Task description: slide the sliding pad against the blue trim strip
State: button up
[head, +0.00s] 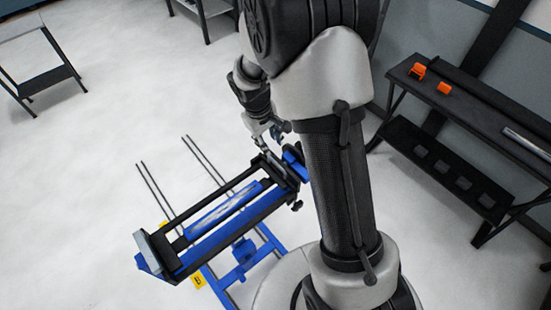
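A blue strip (205,219), which looks like the blue trim strip, lies lengthwise in a black and blue stand (262,204). A pale, streaked patch shows along its middle. My gripper (272,143) is at the stand's upper right end, close above the frame, beyond the far end of the strip. The fingers are small and partly overlapped by dark parts, so I cannot tell whether they are open or hold anything. A small blue block (296,164) sits at that end beside my gripper. I cannot make out the sliding pad for certain.
A black workbench (480,115) at the right carries orange items (443,88) and has a lower shelf. A small dark table (45,80) stands at the upper left. Thin dark rods stick out behind the stand. The pale floor left of it is clear.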

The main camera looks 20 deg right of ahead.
aim_at(277, 164)
jog(key=d+f, duration=0.1)
jog(key=f, duration=0.8)
jog(key=d+f+b, duration=0.1)
jog(key=f, duration=0.3)
jog(key=shift+w+d+f, duration=0.3)
jog(key=shift+w+f, duration=0.05)
jog(key=shift+w, duration=0.05)
grip_shut()
